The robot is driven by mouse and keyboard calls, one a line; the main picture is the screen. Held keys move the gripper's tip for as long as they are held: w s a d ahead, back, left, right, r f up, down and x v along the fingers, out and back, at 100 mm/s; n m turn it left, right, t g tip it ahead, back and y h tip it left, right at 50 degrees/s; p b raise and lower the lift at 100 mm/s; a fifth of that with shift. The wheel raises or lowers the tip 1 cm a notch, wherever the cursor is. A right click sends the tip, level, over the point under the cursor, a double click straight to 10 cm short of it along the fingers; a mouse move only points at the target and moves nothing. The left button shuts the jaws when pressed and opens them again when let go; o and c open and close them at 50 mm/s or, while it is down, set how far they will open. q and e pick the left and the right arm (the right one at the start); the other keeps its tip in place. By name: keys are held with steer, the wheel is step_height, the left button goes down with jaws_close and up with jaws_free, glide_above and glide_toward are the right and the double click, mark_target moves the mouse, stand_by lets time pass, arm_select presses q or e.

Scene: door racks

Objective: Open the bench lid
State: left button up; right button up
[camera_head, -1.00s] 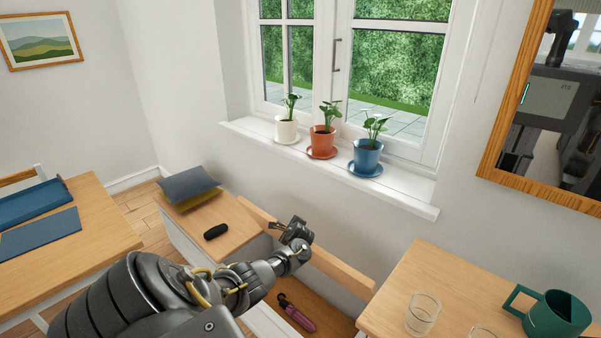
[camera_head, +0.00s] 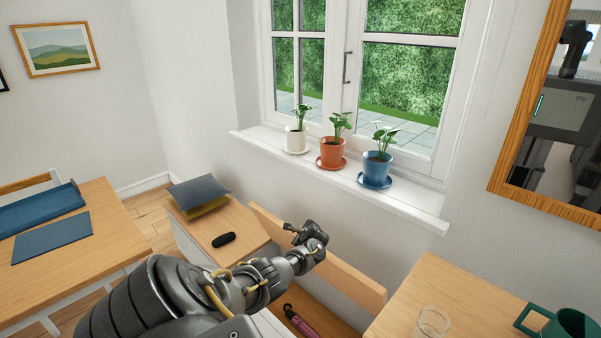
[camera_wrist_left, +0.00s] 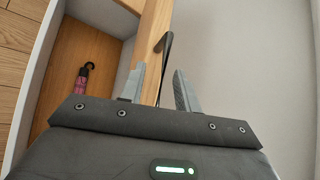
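The bench lid (camera_head: 345,280) stands raised on its edge along the wall under the window. It also shows in the wrist view (camera_wrist_left: 152,32). The bench's open compartment (camera_wrist_left: 62,45) is visible below it, with a pinkish umbrella (camera_head: 300,322) lying inside, also seen in the wrist view (camera_wrist_left: 84,80). My left gripper (camera_head: 308,232) is beside the raised lid. In the wrist view its fingers (camera_wrist_left: 160,88) are apart, with a thin dark bar, perhaps the lid's handle, showing between them. Whether the fingers touch the lid is unclear. My right gripper is not in view.
Cushions (camera_head: 200,195) and a dark case (camera_head: 224,240) lie on the bench's fixed left top. A table with a glass (camera_head: 430,325) and green mug (camera_head: 565,325) is at right. Potted plants (camera_head: 333,150) stand on the sill above. A desk (camera_head: 110,215) is at left.

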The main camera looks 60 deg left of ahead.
arm_select(q)
steer(key=shift+d, duration=0.1)
steer(key=shift+d+r+p, duration=0.3)
steer(key=shift+r, duration=0.1)
steer(key=p+v, duration=0.2)
steer(key=v, duration=0.7)
steer(key=shift+s+d, duration=0.15)
steer(key=shift+d, duration=0.2)
steer(key=shift+r, duration=0.1)
